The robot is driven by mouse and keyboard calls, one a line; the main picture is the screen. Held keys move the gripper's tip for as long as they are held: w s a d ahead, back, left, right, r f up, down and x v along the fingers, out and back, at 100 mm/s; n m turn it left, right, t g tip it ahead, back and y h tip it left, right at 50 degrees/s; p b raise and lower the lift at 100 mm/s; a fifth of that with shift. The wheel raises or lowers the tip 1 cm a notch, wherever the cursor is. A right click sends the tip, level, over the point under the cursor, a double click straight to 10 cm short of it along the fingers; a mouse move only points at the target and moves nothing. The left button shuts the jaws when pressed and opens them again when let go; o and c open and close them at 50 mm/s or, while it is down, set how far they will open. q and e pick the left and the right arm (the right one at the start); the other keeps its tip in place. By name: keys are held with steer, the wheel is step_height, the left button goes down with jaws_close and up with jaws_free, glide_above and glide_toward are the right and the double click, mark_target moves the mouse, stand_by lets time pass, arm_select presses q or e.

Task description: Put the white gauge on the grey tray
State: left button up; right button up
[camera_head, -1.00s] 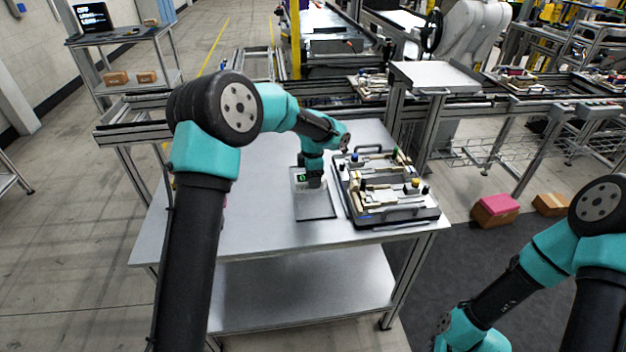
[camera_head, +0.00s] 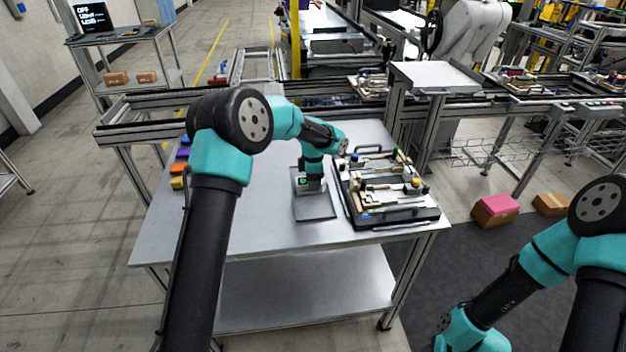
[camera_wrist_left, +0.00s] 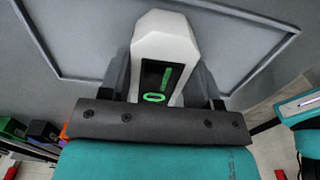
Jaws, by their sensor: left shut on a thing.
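The white gauge (camera_head: 298,179) has a dark display with green marks. It is between the fingers of my left gripper (camera_head: 313,184), which is shut on it. In the left wrist view the gauge (camera_wrist_left: 166,38) stands out in front of the gripper, over the flat grey tray (camera_wrist_left: 228,55) with its raised rim. In the head view the grey tray (camera_head: 318,208) lies on the table, under the gripper. I cannot tell whether the gauge touches the tray. My right arm is at the lower right; its gripper is not in view.
A fixture pallet (camera_head: 388,212) with handles and several parts stands on the table (camera_head: 262,222), close to the right of the tray. Coloured blocks (camera_head: 180,168) sit at the table's left edge, partly behind my left arm. The table's front left is clear.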

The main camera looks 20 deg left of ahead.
arm_select(q)
steer(key=shift+f, duration=0.15)
steer(key=o, duration=1.1)
step_height(320, 180, up, 12)
stand_by(0.6)
